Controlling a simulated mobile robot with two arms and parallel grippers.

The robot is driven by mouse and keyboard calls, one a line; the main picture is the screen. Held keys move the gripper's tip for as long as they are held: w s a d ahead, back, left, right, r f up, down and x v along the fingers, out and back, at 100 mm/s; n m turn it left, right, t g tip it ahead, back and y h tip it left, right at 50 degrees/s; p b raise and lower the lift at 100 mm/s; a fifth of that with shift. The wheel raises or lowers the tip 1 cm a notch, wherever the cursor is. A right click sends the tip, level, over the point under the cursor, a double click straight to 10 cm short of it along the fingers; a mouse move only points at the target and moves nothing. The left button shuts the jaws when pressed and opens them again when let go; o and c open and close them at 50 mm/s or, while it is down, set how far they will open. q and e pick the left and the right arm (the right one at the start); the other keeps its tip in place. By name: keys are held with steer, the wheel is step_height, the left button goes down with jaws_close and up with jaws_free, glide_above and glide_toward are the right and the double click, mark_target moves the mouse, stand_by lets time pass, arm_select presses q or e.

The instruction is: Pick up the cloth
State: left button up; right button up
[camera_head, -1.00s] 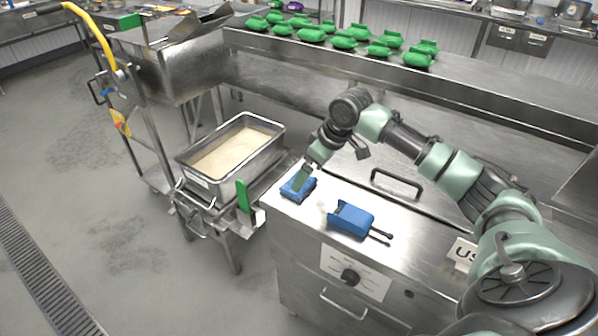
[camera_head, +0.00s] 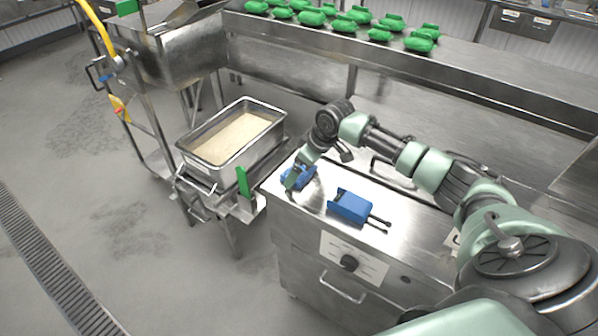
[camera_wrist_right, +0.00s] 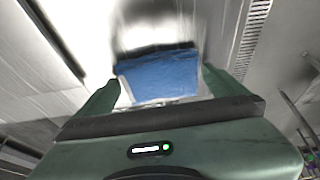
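The blue cloth (camera_head: 309,174) lies near the left edge of the steel counter top (camera_head: 395,236), partly hidden by my right gripper. My right gripper (camera_head: 293,183) reaches down over it. In the right wrist view the cloth (camera_wrist_right: 160,76) fills the space between the two green fingers of my right gripper (camera_wrist_right: 162,82). The fingers look spread, one on each side of it; whether they touch it is unclear. My left gripper is not in view.
A blue tool with dark prongs (camera_head: 350,206) lies to the right of the cloth. A steel pan of rice (camera_head: 187,152) stands on a stand at left, beside a green-handled thing (camera_head: 242,181). Several green containers (camera_head: 312,18) line the shelf behind.

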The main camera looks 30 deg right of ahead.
steer(key=c, duration=1)
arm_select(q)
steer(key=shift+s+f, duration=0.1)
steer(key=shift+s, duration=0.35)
arm_select(e)
steer(key=shift+r, duration=0.15)
arm_select(q)
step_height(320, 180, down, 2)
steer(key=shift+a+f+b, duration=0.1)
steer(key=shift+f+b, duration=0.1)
steer(key=shift+b, duration=1.05)
arm_select(e)
step_height(320, 180, up, 20)
steer(key=shift+f, duration=0.15)
